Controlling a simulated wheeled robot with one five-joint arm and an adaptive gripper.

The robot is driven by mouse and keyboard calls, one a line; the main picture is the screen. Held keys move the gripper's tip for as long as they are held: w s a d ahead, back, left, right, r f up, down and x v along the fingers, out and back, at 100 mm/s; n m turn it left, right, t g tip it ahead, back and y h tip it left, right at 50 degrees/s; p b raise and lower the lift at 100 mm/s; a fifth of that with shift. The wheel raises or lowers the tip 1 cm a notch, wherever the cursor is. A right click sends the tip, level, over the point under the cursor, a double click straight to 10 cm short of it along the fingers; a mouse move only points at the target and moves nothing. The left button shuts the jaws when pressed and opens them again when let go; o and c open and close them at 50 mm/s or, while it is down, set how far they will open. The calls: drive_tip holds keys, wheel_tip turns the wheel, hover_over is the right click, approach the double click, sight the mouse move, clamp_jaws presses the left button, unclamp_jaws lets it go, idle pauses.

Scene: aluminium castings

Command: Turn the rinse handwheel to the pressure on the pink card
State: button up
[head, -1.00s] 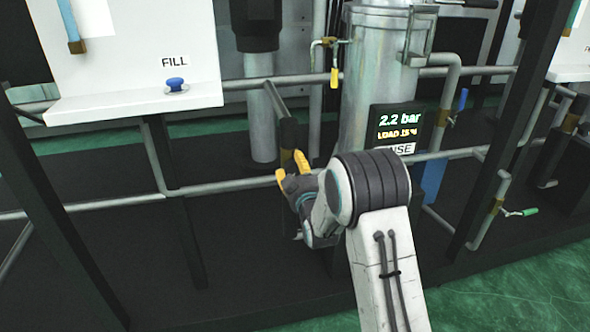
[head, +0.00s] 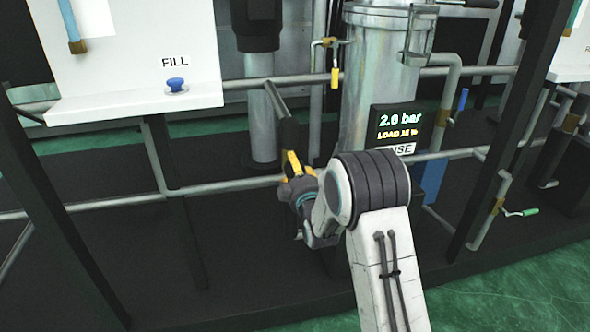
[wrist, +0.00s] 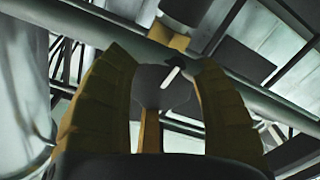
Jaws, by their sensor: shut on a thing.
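My gripper (head: 291,163) has yellow fingers and reaches toward the pipework left of the display. In the wrist view my gripper (wrist: 155,70) is shut on a dark grey round handwheel (wrist: 150,102) with a white mark; one finger is on each side of it. A brass-coloured fitting stands behind the wheel. In the head view the wheel is hidden by my gripper. The display (head: 397,124) reads 2.0 bar, with a smaller load line in yellow. I see no pink card.
A steel vessel (head: 372,90) stands behind the display. Grey pipes (head: 225,187) run across near my gripper. A white FILL panel (head: 130,55) with a blue knob (head: 176,85) is at left. Dark posts (head: 515,120) flank the space. Green floor (head: 510,300) is clear at lower right.

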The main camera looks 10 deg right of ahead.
drive_tip(key=shift+w+a+r, duration=0.1)
drive_tip(key=shift+a+r, duration=0.15)
drive_tip(key=shift+r, duration=0.2)
drive_tip(key=o, duration=1)
drive_tip(key=shift+a, duration=0.1)
drive_tip(key=shift+c, duration=0.2)
drive_tip(key=shift+o, duration=1)
drive_tip(key=shift+f, duration=0.25)
drive_tip(key=s, duration=1.2)
